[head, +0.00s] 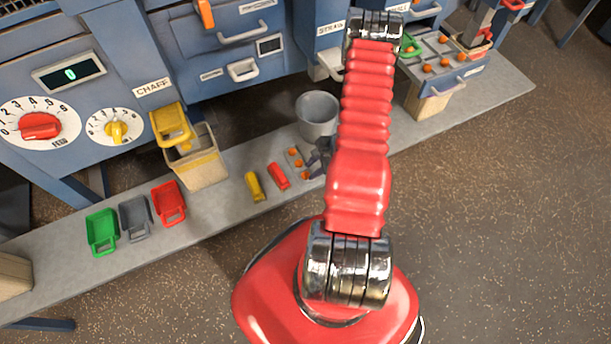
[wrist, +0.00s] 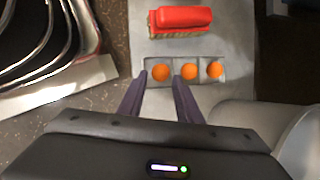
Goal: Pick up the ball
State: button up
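Three orange balls sit in a row in a small grey tray (wrist: 205,83). The left ball (wrist: 160,72) appears between or just beyond my fingertips in the wrist view; the middle ball (wrist: 189,71) and right ball (wrist: 215,70) are to the right of it. My gripper (wrist: 160,79) is open and empty, one finger to each side of the left ball. I cannot tell how far above the tray the tips are. In the head view the balls (head: 298,163) show beside my dark gripper (head: 316,165), which is partly hidden by my arm.
A red brush (wrist: 181,18) lies beyond the tray; it (head: 278,176) and a yellow one (head: 255,186) lie on the grey bench (head: 225,207). A grey bucket (head: 317,115) stands close beside the gripper. Green, grey and red scoops (head: 168,203) lie further left.

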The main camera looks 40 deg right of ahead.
aim_at(307, 175)
jog(key=shift+x, duration=2.6)
jog(key=shift+s+f, duration=0.1)
jog(key=shift+s, duration=0.05)
jog(key=shift+c, duration=0.5)
